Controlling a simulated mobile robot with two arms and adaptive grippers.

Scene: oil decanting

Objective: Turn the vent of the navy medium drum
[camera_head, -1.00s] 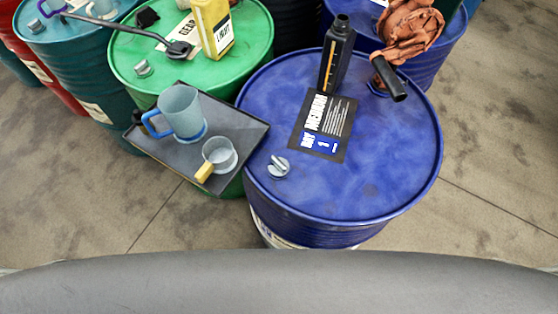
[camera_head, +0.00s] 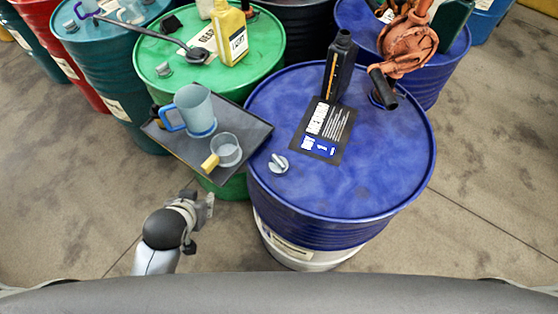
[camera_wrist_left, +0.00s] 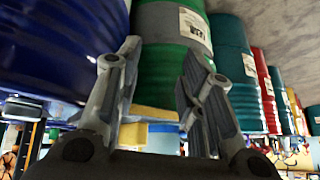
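The navy medium drum (camera_head: 370,190) stands upright right of the middle, with a black label reading "MEDIUM" (camera_head: 324,128) on its top. Its vent (camera_head: 279,164) is a small grey cap with a raised grip near the left front rim. My left gripper (camera_head: 208,204) is low at the left front of the drum, apart from it and from the vent. In the left wrist view its two fingers (camera_wrist_left: 157,85) are spread with nothing between them. The drum's side (camera_wrist_left: 60,50) fills the left of that view. My right gripper is out of view.
A dark tray (camera_head: 250,140) with a jug (camera_head: 190,108) and a measuring cup (camera_head: 228,149) juts out left of the vent. A black bottle (camera_head: 340,70) and a pump spout (camera_head: 382,90) stand at the drum's back. Green drum (camera_head: 160,82) is behind left. Floor in front is clear.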

